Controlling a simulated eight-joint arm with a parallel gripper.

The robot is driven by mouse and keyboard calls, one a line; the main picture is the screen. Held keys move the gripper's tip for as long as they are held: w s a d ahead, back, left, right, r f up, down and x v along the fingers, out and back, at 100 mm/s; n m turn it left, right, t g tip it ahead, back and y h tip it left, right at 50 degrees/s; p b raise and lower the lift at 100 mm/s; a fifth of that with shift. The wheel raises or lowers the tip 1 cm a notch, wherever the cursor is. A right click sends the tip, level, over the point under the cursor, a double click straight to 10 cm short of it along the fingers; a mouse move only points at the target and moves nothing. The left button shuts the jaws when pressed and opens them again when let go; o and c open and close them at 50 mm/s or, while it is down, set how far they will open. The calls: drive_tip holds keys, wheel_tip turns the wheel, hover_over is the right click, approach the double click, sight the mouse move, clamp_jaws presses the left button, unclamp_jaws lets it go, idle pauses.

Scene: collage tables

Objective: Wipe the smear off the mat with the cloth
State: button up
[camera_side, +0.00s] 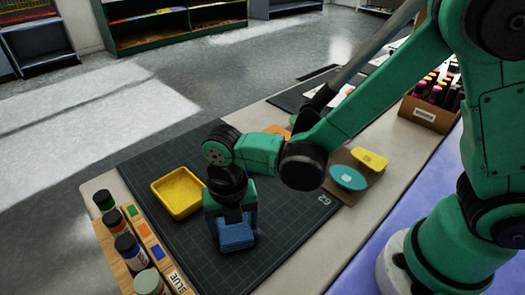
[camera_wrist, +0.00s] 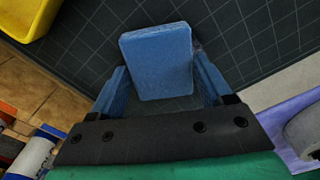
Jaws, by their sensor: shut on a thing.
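The cloth (camera_side: 236,236) is a blue, thick block-like pad. My gripper (camera_side: 233,222) is shut on it, over the near part of the dark gridded mat (camera_side: 280,215). In the wrist view the cloth (camera_wrist: 158,60) sits between the two blue fingers of my gripper (camera_wrist: 160,85), with the mat (camera_wrist: 255,35) behind it. I cannot tell whether the cloth touches the mat. I see no smear in either view; the cloth, gripper and arm hide part of the mat.
A yellow tray (camera_side: 178,193) stands on the mat just left of my gripper. Several bottles (camera_side: 127,247) and a wooden strip marked GLUE (camera_side: 155,250) line the left edge. A board with a teal piece (camera_side: 347,178) and a yellow piece (camera_side: 371,160) lies right.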

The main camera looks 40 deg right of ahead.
drive_tip(key=shift+a, duration=0.45)
drive_tip(key=shift+d+r, duration=0.1)
drive_tip(key=shift+r, duration=2.4)
drive_tip(key=shift+s+d+f, duration=0.1)
drive_tip(key=shift+s+f, duration=0.2)
drive_tip(key=shift+f, duration=0.4)
drive_tip(key=shift+s+a+f, duration=0.1)
drive_tip(key=shift+s+f, duration=0.15)
drive_tip(key=shift+f, duration=0.45)
drive_tip(key=shift+s+d+f, duration=0.1)
drive_tip(key=shift+s+f, duration=0.2)
drive_tip(key=shift+f, duration=0.4)
drive_tip(key=shift+f, duration=0.4)
